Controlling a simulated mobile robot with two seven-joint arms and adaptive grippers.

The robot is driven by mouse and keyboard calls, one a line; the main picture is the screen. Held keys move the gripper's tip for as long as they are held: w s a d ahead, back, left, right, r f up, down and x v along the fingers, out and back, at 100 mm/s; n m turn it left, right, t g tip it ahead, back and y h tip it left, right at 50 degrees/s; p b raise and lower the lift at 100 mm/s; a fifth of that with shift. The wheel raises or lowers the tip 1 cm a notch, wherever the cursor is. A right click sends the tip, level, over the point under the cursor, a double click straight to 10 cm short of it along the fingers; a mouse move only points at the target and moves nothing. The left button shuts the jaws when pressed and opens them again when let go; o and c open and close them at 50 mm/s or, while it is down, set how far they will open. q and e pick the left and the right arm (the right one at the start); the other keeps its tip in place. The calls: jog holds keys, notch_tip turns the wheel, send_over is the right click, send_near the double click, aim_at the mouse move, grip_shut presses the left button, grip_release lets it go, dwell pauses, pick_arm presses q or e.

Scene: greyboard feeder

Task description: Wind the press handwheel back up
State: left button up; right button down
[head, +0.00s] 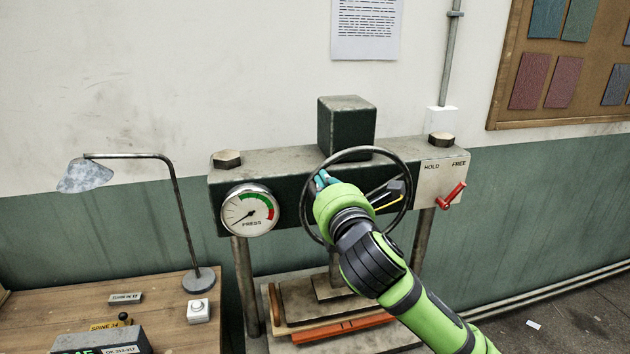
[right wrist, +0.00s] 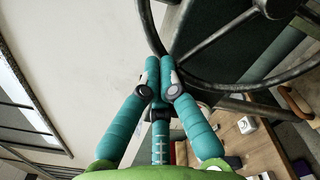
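The press handwheel (head: 398,164) is a dark spoked ring on the front of the green-grey press. My right gripper (head: 322,180) is at the wheel's left side, with the arm coming in from the lower right. In the right wrist view, its teal fingers (right wrist: 160,66) are close together at the wheel rim (right wrist: 148,30) and appear closed on it. Below the wheel, a press plate (head: 331,286) sits above an orange-brown board (head: 345,328); the arm hides part of both. The gauge (head: 250,210) has its needle pointing lower left. My left gripper is out of view.
A red lever (head: 452,195) on the HOLD/FREE plate (head: 441,178) slants up toward FREE. At left, a wooden table (head: 165,325) carries a lamp (head: 198,281), a small white device (head: 200,311) and a labelled dark box (head: 105,342). The wall stands close behind the press.

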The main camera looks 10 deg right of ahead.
aim_at(314, 197)
jog(key=shift+a+f+b, duration=0.3)
jog(key=shift+a+f, duration=0.3)
jog(key=shift+f, duration=0.35)
jog(key=shift+a+f, duration=0.3)
jog(key=shift+a, duration=0.05)
jog(key=shift+a+f+b, duration=0.25)
jog(key=shift+a+f, duration=0.05)
jog(key=shift+f, duration=0.45)
jog(key=shift+a+f+b, duration=0.25)
jog(key=shift+f, duration=0.55)
jog(key=shift+a+f+b, duration=0.15)
jog(key=shift+f+b, duration=0.5)
jog(key=shift+f, duration=0.85)
